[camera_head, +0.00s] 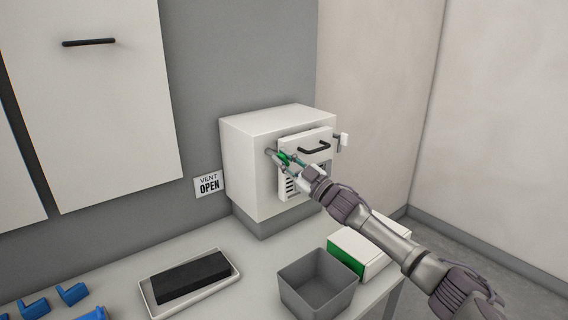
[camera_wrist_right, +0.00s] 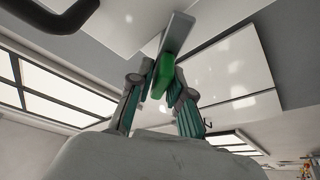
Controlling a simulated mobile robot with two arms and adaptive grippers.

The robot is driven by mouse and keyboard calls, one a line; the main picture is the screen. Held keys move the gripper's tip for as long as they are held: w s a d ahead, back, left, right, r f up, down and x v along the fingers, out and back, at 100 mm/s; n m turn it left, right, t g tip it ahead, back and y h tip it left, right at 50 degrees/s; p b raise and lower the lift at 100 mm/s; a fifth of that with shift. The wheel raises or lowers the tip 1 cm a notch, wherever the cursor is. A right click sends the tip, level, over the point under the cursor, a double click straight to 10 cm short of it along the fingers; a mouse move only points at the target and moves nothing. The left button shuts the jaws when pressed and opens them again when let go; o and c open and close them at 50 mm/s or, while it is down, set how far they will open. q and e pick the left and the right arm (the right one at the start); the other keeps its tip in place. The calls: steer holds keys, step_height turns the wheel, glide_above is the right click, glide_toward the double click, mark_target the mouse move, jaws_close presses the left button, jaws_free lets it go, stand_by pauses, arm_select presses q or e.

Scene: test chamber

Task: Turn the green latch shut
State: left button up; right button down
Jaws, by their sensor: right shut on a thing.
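The green latch (camera_wrist_right: 166,66) shows in the right wrist view between the two fingers of my right gripper (camera_wrist_right: 163,88), which is shut on it. In the head view my right gripper (camera_head: 286,160) is at the left edge of the vent's front panel (camera_head: 320,136) on the white box (camera_head: 245,150). The green between the fingers is small there and partly hidden, so I cannot tell the latch's exact angle. The panel has a black handle (camera_head: 314,148) and a slotted grille (camera_head: 290,188), partly behind my arm. My left gripper is not in view.
A grey open bin (camera_head: 317,290) and a green-and-white box (camera_head: 345,250) stand below my right arm. A tray (camera_head: 226,282) with a black block (camera_head: 192,274) and blue hook-shaped parts (camera_head: 72,293) are to the left.

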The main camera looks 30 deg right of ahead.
steer(key=n+g+y, duration=0.1)
steer(key=n, duration=0.2)
steer(key=shift+n, duration=0.4)
steer(key=n+g+y+p, duration=0.1)
steer(key=n, duration=0.2)
steer(key=shift+g, duration=0.3)
steer(key=n+p, duration=0.1)
steer(key=n, duration=0.1)
steer(key=n+g+p, duration=0.1)
steer(key=n, duration=0.1)
steer(key=shift+a+n+g, duration=0.1)
steer(key=shift+n+g, duration=0.2)
steer(key=shift+f+n+g+p, duration=0.2)
steer(key=shift+n+g+p, duration=0.3)
steer(key=shift+n+p, duration=0.45)
steer(key=shift+n, duration=0.35)
steer(key=c, duration=1.2)
jaws_free()
